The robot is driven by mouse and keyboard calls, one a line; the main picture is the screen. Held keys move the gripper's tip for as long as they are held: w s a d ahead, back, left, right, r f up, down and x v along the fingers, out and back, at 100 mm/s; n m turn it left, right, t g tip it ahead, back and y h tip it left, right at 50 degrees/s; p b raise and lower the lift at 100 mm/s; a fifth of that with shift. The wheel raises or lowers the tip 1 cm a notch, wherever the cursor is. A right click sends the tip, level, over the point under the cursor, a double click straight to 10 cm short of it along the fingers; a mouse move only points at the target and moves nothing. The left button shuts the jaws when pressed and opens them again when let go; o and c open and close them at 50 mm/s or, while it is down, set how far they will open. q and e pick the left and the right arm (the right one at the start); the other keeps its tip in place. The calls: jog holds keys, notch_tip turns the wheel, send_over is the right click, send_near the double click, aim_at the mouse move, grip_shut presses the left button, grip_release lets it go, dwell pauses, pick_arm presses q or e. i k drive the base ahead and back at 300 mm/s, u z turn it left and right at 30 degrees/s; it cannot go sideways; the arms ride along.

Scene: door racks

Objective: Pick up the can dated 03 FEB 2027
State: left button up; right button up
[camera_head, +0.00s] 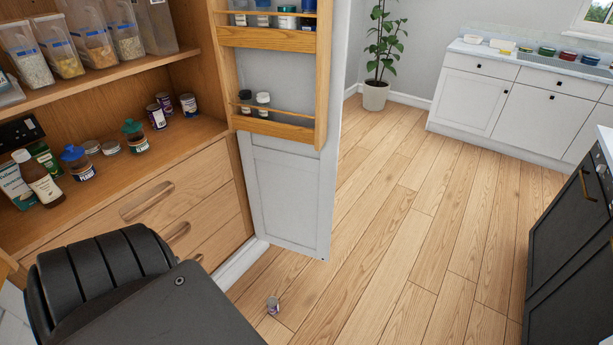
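Three small cans with purple and white labels stand on the cupboard's middle shelf: a left can (156,117), a can behind it (164,104) and a right can (188,105). Neither of my grippers is in view. A large dark part of my own body covers the lower left.
The open door (290,195) has racks holding small jars. The shelf also holds a brown bottle (38,180), a blue-lidded jar (77,163) and a green-lidded jar (135,136). Drawers (150,205) lie below. A dark cabinet (570,240) stands right; the middle floor is clear.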

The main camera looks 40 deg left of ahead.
aim_at(272, 301)
jog(key=z, duration=0.05)
jog(key=i, duration=2.55)
jog(key=u, duration=3.2)
